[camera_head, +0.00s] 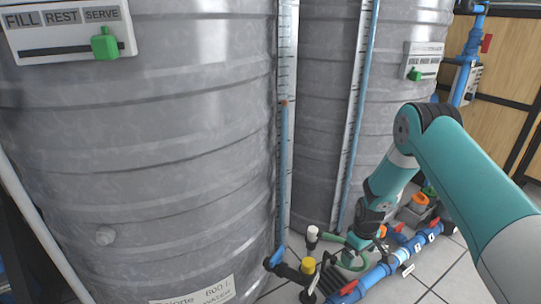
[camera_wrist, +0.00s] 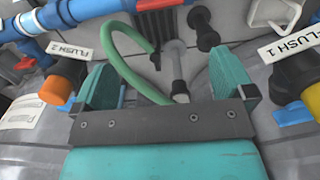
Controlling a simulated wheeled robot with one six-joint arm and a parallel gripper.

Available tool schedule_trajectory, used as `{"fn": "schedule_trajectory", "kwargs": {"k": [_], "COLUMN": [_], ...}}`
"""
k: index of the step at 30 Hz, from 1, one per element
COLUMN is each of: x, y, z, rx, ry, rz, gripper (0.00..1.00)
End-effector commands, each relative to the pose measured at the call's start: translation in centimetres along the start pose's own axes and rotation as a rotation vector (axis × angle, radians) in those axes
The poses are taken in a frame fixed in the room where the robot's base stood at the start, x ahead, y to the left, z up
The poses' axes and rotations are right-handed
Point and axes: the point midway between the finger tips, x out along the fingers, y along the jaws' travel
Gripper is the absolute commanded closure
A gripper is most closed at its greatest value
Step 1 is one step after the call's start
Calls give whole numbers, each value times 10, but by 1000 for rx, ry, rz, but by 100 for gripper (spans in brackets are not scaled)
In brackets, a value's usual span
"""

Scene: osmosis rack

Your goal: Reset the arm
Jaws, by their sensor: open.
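My teal arm reaches in from the right in the head view and bends down toward the floor pipes. My gripper (camera_head: 362,240) is low beside the pipework there, small and partly hidden by the arm. In the wrist view my gripper (camera_wrist: 166,80) shows two teal fingers wide apart. A green hose (camera_wrist: 133,42) curves across the view beyond the fingers, and a grey-white fitting (camera_wrist: 178,68) shows in the gap. Nothing is visibly held; I cannot tell whether the fingers touch anything.
Two grey ribbed tanks (camera_head: 150,150) (camera_head: 325,120) stand close by. Blue pipe (camera_head: 375,275) with valves runs along the tiled floor. In the wrist view, an orange-ended knob (camera_wrist: 57,88) and FLUSH 2 label (camera_wrist: 87,41) lie left, and a FLUSH 1 label (camera_wrist: 290,42) right.

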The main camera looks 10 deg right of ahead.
Motion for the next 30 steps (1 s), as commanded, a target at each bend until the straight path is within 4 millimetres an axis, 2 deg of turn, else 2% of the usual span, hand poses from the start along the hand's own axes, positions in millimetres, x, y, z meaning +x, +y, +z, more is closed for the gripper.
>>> {"fn": "schedule_trajectory", "kwargs": {"k": [2, 5, 8, 9, 12, 14, 18, 21, 24, 30], "x": [-14, -53, -114, -140, -203, -238, -310, -350, -377, -407], "y": [-4, -21, -52, -68, -109, -135, -195, -234, -264, -305], "z": [-6, -19, -31, -34, -30, -23, 10, 43, 77, 137], "rx": [-2, -10, -21, -28, -46, -60, -100, -133, -161, -214], "ry": [10, 36, 70, 84, 112, 127, 154, 165, 172, 176], "rz": [-3, -19, -50, -66, -107, -132, -188, -226, -256, -297], "gripper": [0, 0, 0, 0, 0, 0, 0, 0, 0, 0]}}
